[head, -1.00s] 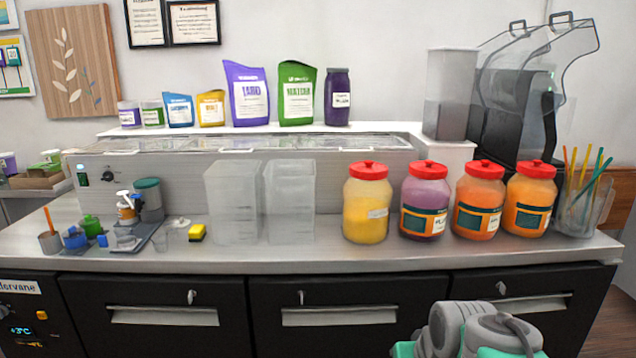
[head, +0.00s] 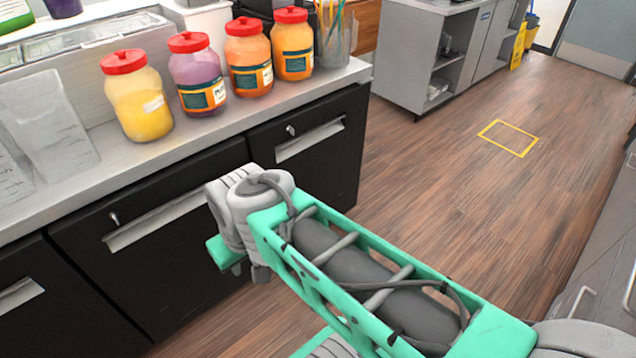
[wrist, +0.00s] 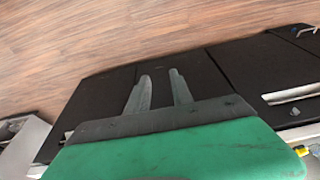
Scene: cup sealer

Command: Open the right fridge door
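The right fridge door (head: 327,178) is a black panel at the right end of the counter front, with a pale horizontal handle (head: 310,140) and a small lock above it. It looks shut. In the head view my arm reaches across in front of the doors, and my gripper's fingers are hidden there behind the wrist. In the wrist view my gripper (wrist: 161,82) shows two grey fingers with a gap between them, empty, in front of dark fridge panels (wrist: 230,72). I cannot tell how far the fingers are from the panels.
The middle fridge door (head: 180,265) also looks shut, left of the right one. Red-lidded jars (head: 140,100) and a straw holder (head: 334,40) stand on the counter. Free wooden floor (head: 440,180) lies to the right, with a grey cabinet (head: 425,60) beyond.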

